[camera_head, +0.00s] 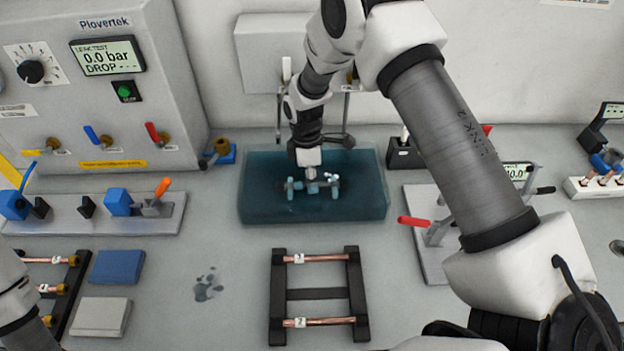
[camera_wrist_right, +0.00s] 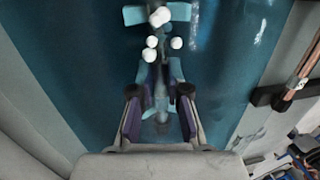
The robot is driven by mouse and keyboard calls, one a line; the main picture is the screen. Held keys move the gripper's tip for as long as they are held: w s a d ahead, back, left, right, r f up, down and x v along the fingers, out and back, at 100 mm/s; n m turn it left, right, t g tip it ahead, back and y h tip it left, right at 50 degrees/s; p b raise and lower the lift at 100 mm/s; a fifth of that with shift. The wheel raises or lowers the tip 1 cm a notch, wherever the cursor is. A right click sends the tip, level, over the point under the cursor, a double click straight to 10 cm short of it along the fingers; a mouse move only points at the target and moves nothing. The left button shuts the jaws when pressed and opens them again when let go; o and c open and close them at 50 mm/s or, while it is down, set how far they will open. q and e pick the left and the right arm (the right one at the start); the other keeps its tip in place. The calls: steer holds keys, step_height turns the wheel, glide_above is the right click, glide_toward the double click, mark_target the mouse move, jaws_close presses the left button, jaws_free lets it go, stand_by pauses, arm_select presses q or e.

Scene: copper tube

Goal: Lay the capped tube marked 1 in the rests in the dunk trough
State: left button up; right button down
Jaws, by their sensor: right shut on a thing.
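The dunk trough (camera_head: 258,212) stands mid-bench, filled with teal liquid. Blue-green rests (camera_head: 335,187) show in it, and a rest also shows in the right wrist view (camera_wrist_right: 132,15). My right gripper (camera_head: 311,180) reaches down into the trough at the rests. In the right wrist view its fingers (camera_wrist_right: 158,100) are shut on a thin dark tube (camera_wrist_right: 157,75), lying along the line of the rests. The liquid tints it; its mark cannot be read, and whether it is seated is unclear. My left gripper is out of view.
Several white balls, like bubbles (camera_wrist_right: 176,43), show by the tube. A black rack (camera_head: 279,290) with two labelled copper tubes stands in front of the trough. Another rack (camera_head: 75,290) and clamp fixtures stand left. A red-handled clamp (camera_head: 414,222) stands right.

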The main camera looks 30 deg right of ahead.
steer(key=c, duration=1.1)
jaws_free()
steer(key=r, duration=0.4)
steer(key=w+r, duration=0.1)
steer(key=r, duration=0.2)
steer(key=w+r, duration=0.1)
steer(key=r, duration=0.3)
steer(key=shift+r, duration=0.35)
